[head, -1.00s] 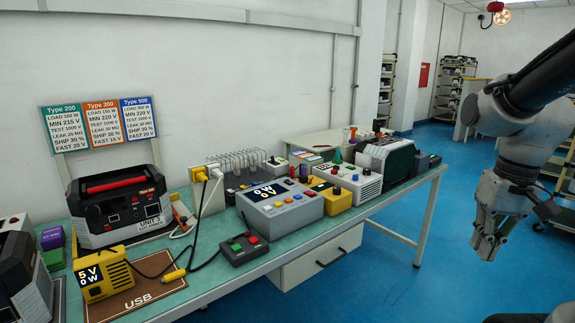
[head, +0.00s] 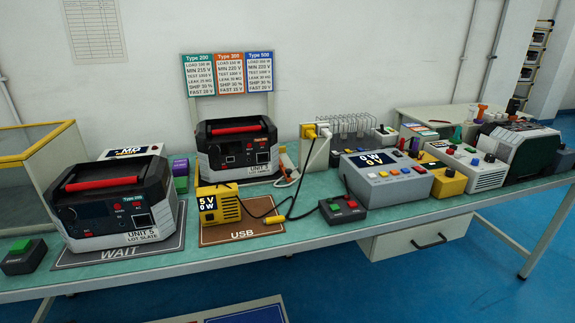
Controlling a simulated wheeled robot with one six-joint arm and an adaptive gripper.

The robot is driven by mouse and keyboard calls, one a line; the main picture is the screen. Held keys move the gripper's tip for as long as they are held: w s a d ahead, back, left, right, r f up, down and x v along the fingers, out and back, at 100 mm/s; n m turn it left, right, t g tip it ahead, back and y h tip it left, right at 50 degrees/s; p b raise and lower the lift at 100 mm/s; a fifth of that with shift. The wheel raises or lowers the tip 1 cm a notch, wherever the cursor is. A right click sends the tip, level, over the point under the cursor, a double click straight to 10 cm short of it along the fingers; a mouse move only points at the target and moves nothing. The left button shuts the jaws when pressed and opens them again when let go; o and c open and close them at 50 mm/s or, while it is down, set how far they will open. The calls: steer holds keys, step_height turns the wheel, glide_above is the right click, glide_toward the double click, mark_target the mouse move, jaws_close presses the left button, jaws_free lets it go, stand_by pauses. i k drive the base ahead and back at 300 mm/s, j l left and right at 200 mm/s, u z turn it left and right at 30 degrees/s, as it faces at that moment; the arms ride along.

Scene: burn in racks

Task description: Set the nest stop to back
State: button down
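I cannot tell which part is the nest stop, and its position cannot be read from here. At the right end of the bench stands a dark green and grey machine (head: 519,152) with small parts near its left side, among them an orange-topped piece (head: 482,110). A Type 200 power unit (head: 118,207) labelled UNIT 5 sits on the WAIT mat (head: 165,253) at the left. Another power unit (head: 238,149) with a red handle stands behind the USB mat (head: 212,239). My gripper is out of view.
Along the bench (head: 310,238) stand a yellow 5V meter (head: 219,204), a red-and-green button box (head: 342,210), a grey control console (head: 388,181), a yellow box (head: 444,180) and a white knobbed box (head: 470,167). Blue floor (head: 470,270) is clear at the front right.

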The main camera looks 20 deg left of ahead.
mark_target(286, 172)
steer(key=i+j+u, duration=0.3)
steer(key=j+u, duration=0.15)
steer(key=i+j+u, duration=0.45)
steer(key=k+l, duration=0.05)
steer(key=l, duration=0.05)
